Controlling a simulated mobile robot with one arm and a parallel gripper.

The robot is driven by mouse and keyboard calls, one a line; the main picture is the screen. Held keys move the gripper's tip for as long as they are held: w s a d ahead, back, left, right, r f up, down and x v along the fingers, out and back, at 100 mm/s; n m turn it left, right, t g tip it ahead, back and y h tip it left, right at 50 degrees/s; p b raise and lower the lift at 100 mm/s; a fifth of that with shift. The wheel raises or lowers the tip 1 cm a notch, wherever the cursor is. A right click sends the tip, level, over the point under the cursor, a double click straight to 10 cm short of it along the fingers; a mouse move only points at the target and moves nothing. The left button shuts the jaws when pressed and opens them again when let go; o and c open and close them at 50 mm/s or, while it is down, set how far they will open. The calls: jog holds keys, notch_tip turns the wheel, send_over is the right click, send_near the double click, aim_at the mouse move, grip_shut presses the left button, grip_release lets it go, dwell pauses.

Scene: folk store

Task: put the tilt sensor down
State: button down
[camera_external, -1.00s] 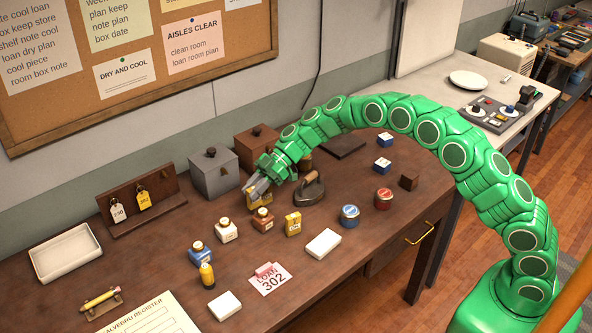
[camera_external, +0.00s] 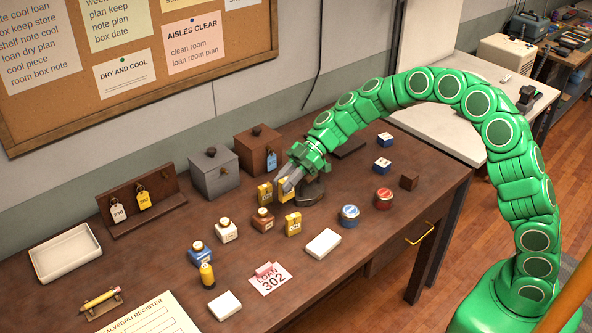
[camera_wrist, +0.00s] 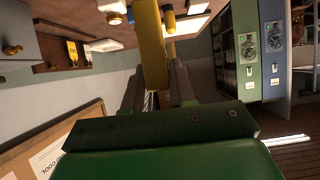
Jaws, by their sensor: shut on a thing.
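My gripper (camera_external: 285,184) is shut on a small yellow box-shaped thing (camera_external: 287,192), which I take to be the tilt sensor. It also shows as a yellow shape (camera_wrist: 152,50) between the fingers in the wrist view. I cannot tell whether the held thing touches the table.
A brown box with a blue tag (camera_external: 257,150) and a grey box (camera_external: 213,173) stand behind. Bare tabletop lies left of the bottles.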

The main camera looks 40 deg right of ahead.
jog(key=w+d+r+m+t+h, duration=0.1)
jog(key=w+d+m+t, duration=0.25)
jog(key=d, duration=0.95)
jog(key=w+d+r+m+t+h, duration=0.1)
jog(key=w+d+m+t, duration=0.2)
jog(key=d, duration=1.1)
jog(key=w+d+r+m+t+h, duration=0.1)
jog(key=w+d+m+t+h, duration=0.3)
jog(key=d, duration=0.9)
jog(key=w+f, duration=0.3)
jog(key=w, duration=0.1)
jog(key=w+d+f+n+g+y, duration=0.1)
jog(key=w+f, duration=0.3)
jog(key=w, duration=0.1)
jog(key=w+f+g+y, duration=0.1)
jog(key=w+f, duration=0.2)
jog(key=w, duration=0.2)
jog(key=shift+w+d+f+n, duration=0.25)
jog(key=shift+d, duration=0.15)
jog(key=shift+f, duration=1.3)
jog(key=shift+f, duration=0.1)
jog(key=c, duration=0.9)
grip_release()
jog(key=shift+c, duration=0.2)
